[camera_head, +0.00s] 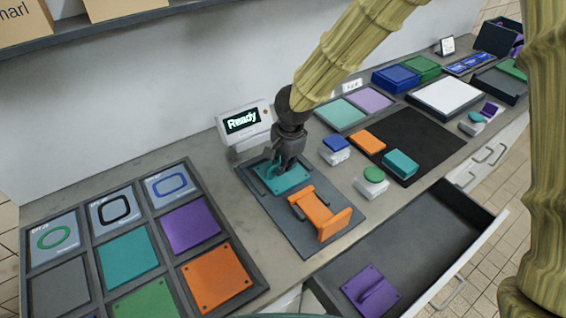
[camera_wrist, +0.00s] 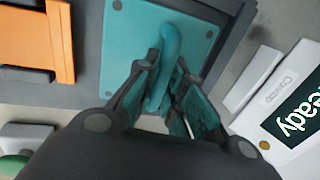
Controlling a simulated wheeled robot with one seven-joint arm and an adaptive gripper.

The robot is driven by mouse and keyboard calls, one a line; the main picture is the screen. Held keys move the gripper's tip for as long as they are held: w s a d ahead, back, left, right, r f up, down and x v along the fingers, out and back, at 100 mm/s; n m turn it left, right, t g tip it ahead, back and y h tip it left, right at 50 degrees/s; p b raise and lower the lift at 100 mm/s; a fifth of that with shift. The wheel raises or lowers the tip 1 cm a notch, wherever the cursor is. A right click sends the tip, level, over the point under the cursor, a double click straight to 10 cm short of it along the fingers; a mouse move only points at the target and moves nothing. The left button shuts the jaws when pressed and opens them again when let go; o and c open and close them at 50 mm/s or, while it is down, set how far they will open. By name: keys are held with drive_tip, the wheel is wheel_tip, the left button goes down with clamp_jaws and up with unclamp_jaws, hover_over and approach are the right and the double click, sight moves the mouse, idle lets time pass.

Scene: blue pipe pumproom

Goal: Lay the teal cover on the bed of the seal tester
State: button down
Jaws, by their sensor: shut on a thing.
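The teal cover (camera_head: 281,177) is a flat plate with holes near its corners and a raised handle. It is at the back end of the seal tester's dark grey bed (camera_head: 277,214), just in front of the Ready display. My gripper (camera_head: 285,165) is above it, shut on its handle. The wrist view shows the teal cover (camera_wrist: 140,50) and the fingers (camera_wrist: 168,88) on either side of the handle. The plate appears flat on or very close above the bed; I cannot tell whether it touches. An orange clamp-like part (camera_head: 319,214) stands on the bed's front half.
The Ready display (camera_head: 243,121) stands behind the bed. A compartment tray (camera_head: 84,285) with coloured plates is at left. An open drawer (camera_head: 410,250) holding a purple cover (camera_head: 370,290) juts out at front right. A black mat (camera_head: 425,140) with orange and teal blocks lies right.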

sight(288, 176)
drive_tip(key=shift+f, duration=0.15)
drive_tip(key=c, duration=1.5)
unclamp_jaws()
wheel_tip(288, 176, up, 12)
drive_tip(key=s+d, duration=0.1)
drive_tip(key=shift+s+d, duration=0.15)
drive_tip(key=shift+s, duration=0.25)
